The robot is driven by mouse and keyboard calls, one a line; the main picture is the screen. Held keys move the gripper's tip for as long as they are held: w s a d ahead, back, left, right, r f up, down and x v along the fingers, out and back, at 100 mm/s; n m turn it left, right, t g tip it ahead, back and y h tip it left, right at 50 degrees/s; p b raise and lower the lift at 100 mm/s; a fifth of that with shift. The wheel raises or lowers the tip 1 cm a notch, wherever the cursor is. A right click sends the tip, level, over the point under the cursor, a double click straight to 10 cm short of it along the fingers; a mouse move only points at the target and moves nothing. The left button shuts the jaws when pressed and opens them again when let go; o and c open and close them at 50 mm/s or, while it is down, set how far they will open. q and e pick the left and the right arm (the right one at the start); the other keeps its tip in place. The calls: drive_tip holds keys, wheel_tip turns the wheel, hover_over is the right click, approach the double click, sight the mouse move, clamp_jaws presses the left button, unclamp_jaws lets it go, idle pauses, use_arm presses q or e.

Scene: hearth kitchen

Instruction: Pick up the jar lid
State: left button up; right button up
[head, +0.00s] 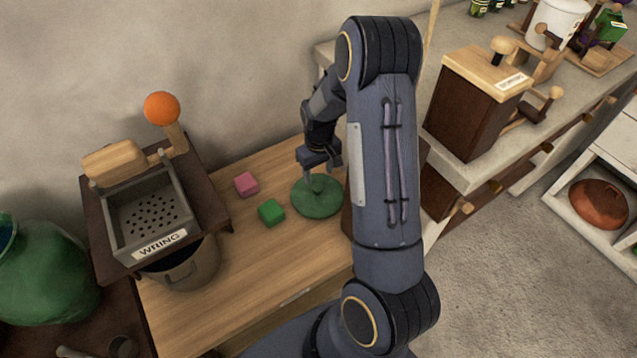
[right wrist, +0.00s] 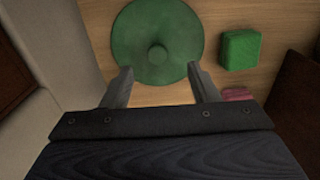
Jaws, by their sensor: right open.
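The jar lid is a green round disc with a small knob in its middle. In the head view the jar lid (head: 317,203) lies on the wooden table, partly hidden behind my right arm. My right gripper (head: 319,172) points down above it. In the right wrist view the jar lid (right wrist: 157,38) lies ahead of the fingers, its knob (right wrist: 157,54) between and just beyond the two fingertips. My right gripper (right wrist: 161,75) is open and empty. My left gripper is not in view.
A green block (head: 271,212) and a pink block (head: 246,184) lie left of the lid. A wringer box (head: 150,215) with an orange ball handle and a pot (head: 185,268) stand further left. A green jar (head: 40,272) is at far left. A counter with wooden boxes (head: 475,105) is right.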

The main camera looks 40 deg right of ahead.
sight(317, 187)
drive_tip(key=shift+w+d+f, duration=0.35)
drive_tip(key=shift+w+d, duration=0.05)
drive_tip(key=shift+d, duration=0.1)
drive_tip(key=shift+s+a+f, duration=0.1)
drive_tip(key=shift+s+f, duration=0.05)
drive_tip(key=shift+f, duration=0.4)
drive_tip(key=f, duration=0.4)
drive_tip(key=f+b, duration=0.1)
drive_tip(key=f, duration=0.1)
drive_tip(key=shift+w+f, duration=0.25)
drive_tip(key=shift+w, duration=0.1)
drive_tip(key=shift+a, duration=0.1)
clamp_jaws()
